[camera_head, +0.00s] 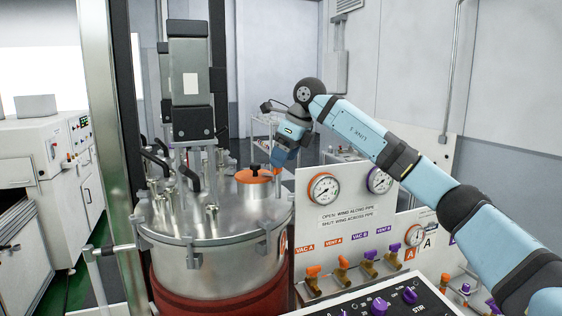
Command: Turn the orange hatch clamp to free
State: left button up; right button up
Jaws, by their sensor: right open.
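The orange hatch (253,179) sits on the lid of a steel vessel (215,262), toward the lid's back right. A small dark knob-like piece stands on top of it; I cannot make out the clamp's exact position at this size. My right arm reaches in from the right, and my right gripper (279,158) points down, just above and to the right of the hatch. The gripper is open and looks apart from the hatch. Its fingertips are small and hard to make out. My left gripper is not in view.
A stirrer motor and column stand over the lid, left of the hatch. A white panel (345,212) with gauges and orange and purple valves stands right of the vessel. A control box (380,304) is in front. Lid clamps ring the vessel's rim.

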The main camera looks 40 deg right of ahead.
jog(key=shift+x, duration=1.3)
jog(key=c, duration=0.9)
